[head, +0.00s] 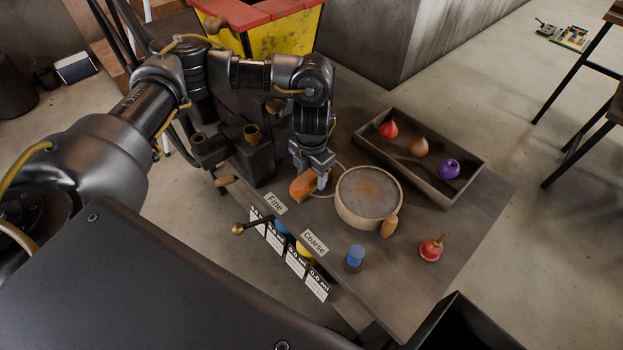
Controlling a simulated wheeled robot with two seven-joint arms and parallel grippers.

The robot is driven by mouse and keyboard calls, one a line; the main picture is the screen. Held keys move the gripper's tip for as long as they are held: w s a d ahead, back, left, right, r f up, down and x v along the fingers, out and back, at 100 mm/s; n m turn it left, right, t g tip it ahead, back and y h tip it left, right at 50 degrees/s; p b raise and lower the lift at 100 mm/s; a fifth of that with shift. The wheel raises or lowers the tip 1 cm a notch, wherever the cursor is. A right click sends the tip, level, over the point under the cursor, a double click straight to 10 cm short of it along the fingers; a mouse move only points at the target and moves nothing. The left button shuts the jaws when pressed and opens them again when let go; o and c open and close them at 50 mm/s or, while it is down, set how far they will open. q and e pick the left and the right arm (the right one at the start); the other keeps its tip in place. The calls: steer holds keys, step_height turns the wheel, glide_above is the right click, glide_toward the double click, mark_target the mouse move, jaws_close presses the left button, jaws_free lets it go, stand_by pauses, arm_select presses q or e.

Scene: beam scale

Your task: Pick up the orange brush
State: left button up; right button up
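The orange brush (302,187) lies on the dark table, just left of a round wooden-rimmed bowl or sieve. My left gripper (312,172) points down right at the brush. Its fingers stand apart, one behind the brush and one at its right end, and they hide part of it. I cannot tell whether the fingers press on the brush or whether it is lifted at all. My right gripper is not in view.
The round container (369,224) stands close to my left gripper. A wooden tray (462,190) holds red, brown and purple items behind it. A blue-topped piece (355,257) and a red item (431,249) stand nearer. A dark machine (244,153) stands left.

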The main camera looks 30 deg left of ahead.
mark_target(314, 176)
arm_select(q)
steer(key=c, duration=1)
steer(key=shift+r, duration=0.35)
steer(key=r, duration=0.2)
steer(key=d+r, duration=0.1)
steer(key=r, duration=0.1)
steer(key=shift+s, duration=0.2)
steer(key=s+d+r, duration=0.2)
steer(key=d, duration=0.1)
steer(key=s+d+r, duration=0.2)
steer(key=d+r, duration=0.1)
steer(key=d, duration=0.1)
steer(key=s+d+r, duration=0.3)
steer(key=shift+s+d+r, duration=0.1)
steer(key=shift+d+r, duration=0.1)
steer(key=shift+d, duration=0.2)
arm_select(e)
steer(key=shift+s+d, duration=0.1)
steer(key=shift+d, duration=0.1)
